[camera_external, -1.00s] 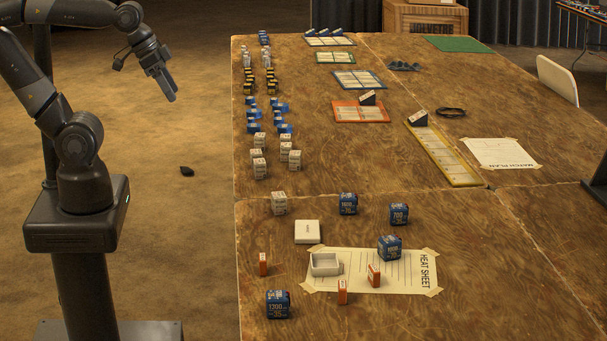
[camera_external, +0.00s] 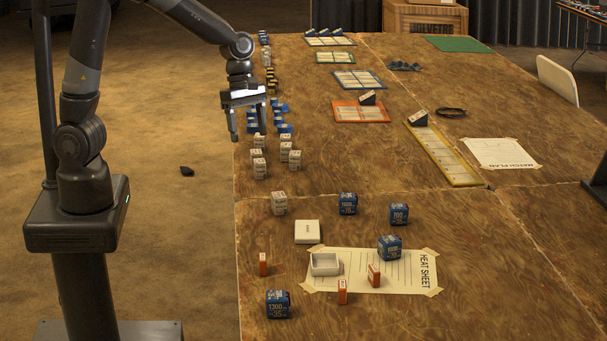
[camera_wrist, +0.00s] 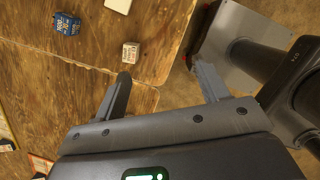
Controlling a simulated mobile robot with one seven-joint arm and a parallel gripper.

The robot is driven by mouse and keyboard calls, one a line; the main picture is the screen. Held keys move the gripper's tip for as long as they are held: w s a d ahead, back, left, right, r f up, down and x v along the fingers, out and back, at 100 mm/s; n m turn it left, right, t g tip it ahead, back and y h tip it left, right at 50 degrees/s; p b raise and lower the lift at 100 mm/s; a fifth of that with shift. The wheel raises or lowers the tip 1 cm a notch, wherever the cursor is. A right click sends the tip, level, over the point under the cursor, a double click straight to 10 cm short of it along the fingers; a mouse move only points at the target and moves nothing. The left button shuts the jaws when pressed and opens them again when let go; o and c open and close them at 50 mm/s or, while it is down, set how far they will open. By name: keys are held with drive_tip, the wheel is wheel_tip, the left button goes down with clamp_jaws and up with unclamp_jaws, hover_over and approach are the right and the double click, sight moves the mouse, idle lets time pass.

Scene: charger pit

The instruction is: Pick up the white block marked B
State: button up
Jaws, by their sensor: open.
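Several small white blocks with dark print stand in a group (camera_external: 285,155) near the table's left edge in the external view. One white block (camera_external: 278,202) stands apart, nearer the camera; it also shows in the wrist view (camera_wrist: 131,52), beyond my left fingertip. The print is too small to tell which block is marked B. My gripper (camera_external: 248,134) is open and empty, pointing down above the table's left edge, by the far end of the white group. In the wrist view the table edge passes between its fingers (camera_wrist: 160,68). My gripper may hide some blocks.
Blue blocks (camera_external: 348,203), a white lid (camera_external: 307,232), an open white box (camera_external: 325,264) and orange pieces (camera_external: 343,291) stand on the near table around a heat sheet (camera_external: 400,273). Blue, yellow and black pieces line the left edge farther back. The middle of the table is mostly clear.

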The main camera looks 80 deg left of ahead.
sight(277, 195)
drive_tip(key=w+a+f+n, duration=0.1)
drive_tip(key=w+f+n, duration=0.1)
drive_tip(key=f+n, duration=0.1)
drive_tip(key=w+a+f+n+g+y, duration=0.1)
drive_tip(key=w+a+f+n, duration=0.1)
drive_tip(key=w+f+n, duration=0.1)
drive_tip(key=w+a+f+n+y, duration=0.1)
drive_tip(key=w+a+f+n, duration=0.1)
drive_tip(key=f+n, duration=0.3)
drive_tip(key=shift+w+n, duration=0.15)
drive_tip(key=shift+n, duration=0.75)
wheel_tip(277, 195, down, 5)
drive_tip(key=shift+a+r, duration=0.1)
drive_tip(key=shift+r, duration=0.1)
drive_tip(key=shift+d+f, duration=0.2)
drive_tip(key=shift+f, duration=1.35)
drive_tip(key=shift+d+f, duration=0.2)
drive_tip(key=shift+f, duration=1.3)
drive_tip(key=c, duration=1.1)
drive_tip(key=shift+o, duration=0.2)
drive_tip(key=shift+r, duration=0.1)
